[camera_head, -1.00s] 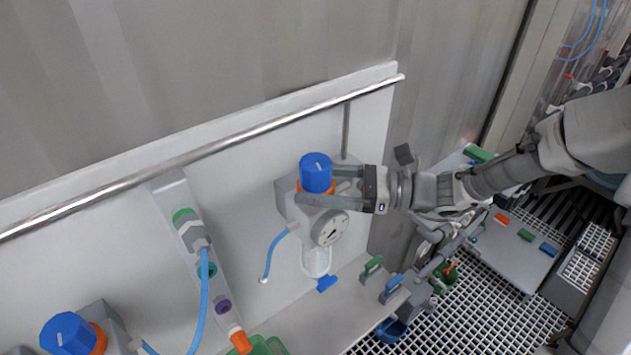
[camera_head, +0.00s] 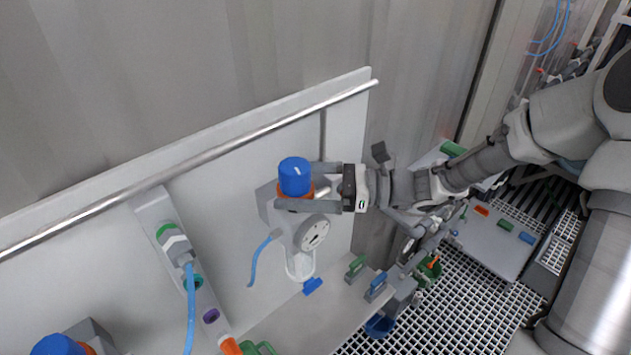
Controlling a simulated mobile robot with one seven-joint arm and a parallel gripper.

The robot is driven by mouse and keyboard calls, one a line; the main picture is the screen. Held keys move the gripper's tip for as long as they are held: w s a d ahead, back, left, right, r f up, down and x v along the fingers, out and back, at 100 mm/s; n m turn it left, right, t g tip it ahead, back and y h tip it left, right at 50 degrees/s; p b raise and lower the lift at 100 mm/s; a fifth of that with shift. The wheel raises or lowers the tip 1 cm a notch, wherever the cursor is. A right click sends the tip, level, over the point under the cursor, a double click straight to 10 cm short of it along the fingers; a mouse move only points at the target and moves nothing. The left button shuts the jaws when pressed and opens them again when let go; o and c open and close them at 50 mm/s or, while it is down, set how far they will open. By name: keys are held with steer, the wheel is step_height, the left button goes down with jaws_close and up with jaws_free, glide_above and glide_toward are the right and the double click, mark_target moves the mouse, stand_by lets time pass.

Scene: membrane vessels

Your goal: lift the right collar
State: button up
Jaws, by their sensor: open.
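The right collar (camera_head: 308,191) is an orange ring under the blue knob (camera_head: 294,176) of the right regulator. The regulator has a grey body, a round gauge (camera_head: 314,233) and a clear bowl below. My gripper (camera_head: 295,187) comes in from the right at about collar height. Its fingers are apart, one on the near side and one on the far side of the collar. The near finger hides part of the collar; I cannot tell whether either finger touches it. A second regulator with a blue knob (camera_head: 58,345) and orange collar is cut off at the lower left.
A metal rail (camera_head: 200,158) runs along the panel above the regulator. A slanted bar (camera_head: 155,213) with fittings and a blue hose stands to the left. Below are a blue clip (camera_head: 312,286), a green handle (camera_head: 356,268) and a blue handle (camera_head: 376,287) on a shelf.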

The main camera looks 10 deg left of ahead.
steer(key=w+d+b, duration=0.1)
steer(key=d+b, duration=0.1)
steer(key=d, duration=1.5)
steer(key=shift+w+d, duration=0.2)
